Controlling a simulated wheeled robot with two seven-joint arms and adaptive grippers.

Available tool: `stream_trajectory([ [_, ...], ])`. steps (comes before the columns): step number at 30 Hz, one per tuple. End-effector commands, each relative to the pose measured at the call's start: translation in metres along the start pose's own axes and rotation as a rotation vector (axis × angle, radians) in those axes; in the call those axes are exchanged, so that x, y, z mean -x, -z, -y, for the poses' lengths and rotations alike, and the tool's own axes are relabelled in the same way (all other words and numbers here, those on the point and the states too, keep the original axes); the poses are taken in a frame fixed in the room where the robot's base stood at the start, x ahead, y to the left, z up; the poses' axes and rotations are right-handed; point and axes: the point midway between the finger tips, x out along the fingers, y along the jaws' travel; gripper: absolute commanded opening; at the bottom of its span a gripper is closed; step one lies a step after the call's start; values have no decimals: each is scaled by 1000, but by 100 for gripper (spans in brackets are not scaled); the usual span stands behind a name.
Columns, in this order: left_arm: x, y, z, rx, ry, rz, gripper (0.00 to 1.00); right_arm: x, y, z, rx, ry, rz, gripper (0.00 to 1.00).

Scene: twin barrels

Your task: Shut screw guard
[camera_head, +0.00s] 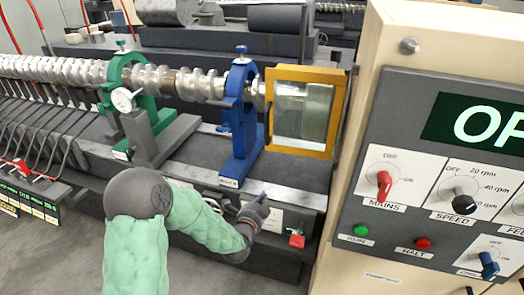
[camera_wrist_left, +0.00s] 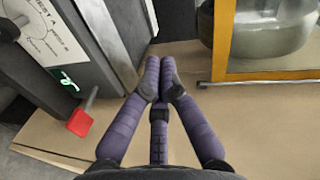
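The screw guard (camera_head: 330,150) is a yellow-framed clear panel standing upright at the right end of the long metal screw (camera_head: 195,84). A pale cylinder shows through its pane. I cannot tell how far it stands open. In the left wrist view the guard's yellow frame (camera_wrist_left: 270,75) is at the upper right. My left gripper (camera_head: 262,203) is below and in front of the guard, apart from it, by the front edge of the machine. In the left wrist view my left gripper's purple fingers (camera_wrist_left: 160,77) come together at the tips with nothing between them. My right gripper is not in view.
A blue support (camera_head: 241,125) and a green support (camera_head: 121,75) hold the screw, left of the guard. A red block-like part (camera_head: 297,241) sticks out of the front, right of my gripper. A control panel (camera_head: 450,150) with knobs fills the right side.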

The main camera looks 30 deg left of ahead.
Motion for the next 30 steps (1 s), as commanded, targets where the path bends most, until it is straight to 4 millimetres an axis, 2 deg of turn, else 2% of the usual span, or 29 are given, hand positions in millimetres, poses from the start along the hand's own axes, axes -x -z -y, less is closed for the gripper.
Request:
stream_trajectory([
  [1,3,-4,23,-65,58,10,0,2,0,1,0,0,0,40],
  [3,6,-8,44,-143,118,24,0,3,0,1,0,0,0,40],
  [7,10,-12,66,-227,180,42,0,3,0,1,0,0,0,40],
  [11,5,-13,72,-247,194,47,0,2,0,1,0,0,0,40],
  [14,-6,-13,73,-246,192,46,0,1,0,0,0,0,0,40],
  [30,-100,-15,90,-243,190,45,0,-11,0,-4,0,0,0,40],
])
